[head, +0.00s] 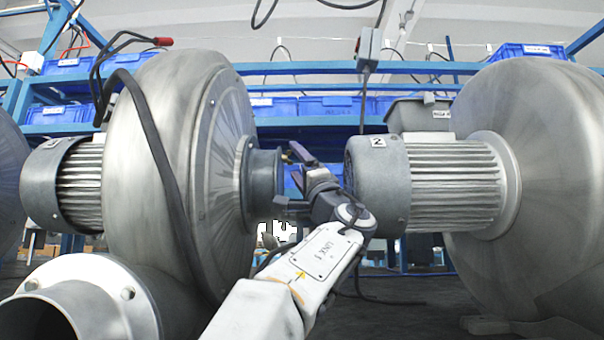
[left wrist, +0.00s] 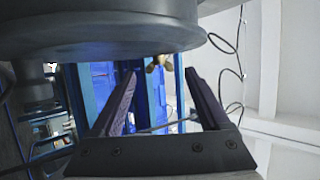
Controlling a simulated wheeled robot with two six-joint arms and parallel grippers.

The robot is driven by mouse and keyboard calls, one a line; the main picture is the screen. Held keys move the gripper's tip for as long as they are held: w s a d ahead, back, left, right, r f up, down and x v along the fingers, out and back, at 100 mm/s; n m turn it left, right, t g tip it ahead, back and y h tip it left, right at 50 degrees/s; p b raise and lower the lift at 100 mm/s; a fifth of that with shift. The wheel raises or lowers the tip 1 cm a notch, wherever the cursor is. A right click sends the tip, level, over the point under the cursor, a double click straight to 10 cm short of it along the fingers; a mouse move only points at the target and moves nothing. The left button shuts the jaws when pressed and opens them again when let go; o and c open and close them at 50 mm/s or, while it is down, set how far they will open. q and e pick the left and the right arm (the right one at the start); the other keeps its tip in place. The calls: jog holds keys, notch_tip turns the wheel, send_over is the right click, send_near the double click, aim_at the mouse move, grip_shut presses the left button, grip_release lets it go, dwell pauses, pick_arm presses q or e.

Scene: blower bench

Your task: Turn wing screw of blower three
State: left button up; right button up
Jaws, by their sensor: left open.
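A small brass wing screw (head: 287,158) shows at the dark outlet collar (head: 265,178) on the right side of the left blower (head: 180,150). In the left wrist view the wing screw (left wrist: 158,63) hangs just under the round grey rim (left wrist: 100,35), between the two finger lines and near the tips. My left gripper (head: 294,178) is open and empty beside the collar; its dark fingers also show in the left wrist view (left wrist: 162,76). I cannot tell whether a finger touches the screw. The left blower's number is not readable. My right gripper is not in view.
A motor (head: 375,185) labelled 2, on the right blower (head: 535,170), stands close to the right of my left wrist. A black cable (head: 160,160) hangs over the left blower. A flanged pipe (head: 70,310) is at lower left. Blue bins (head: 330,106) line the rack behind.

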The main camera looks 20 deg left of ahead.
pick_arm(q)
jog(key=b+v, duration=0.2)
jog(key=v, duration=0.8)
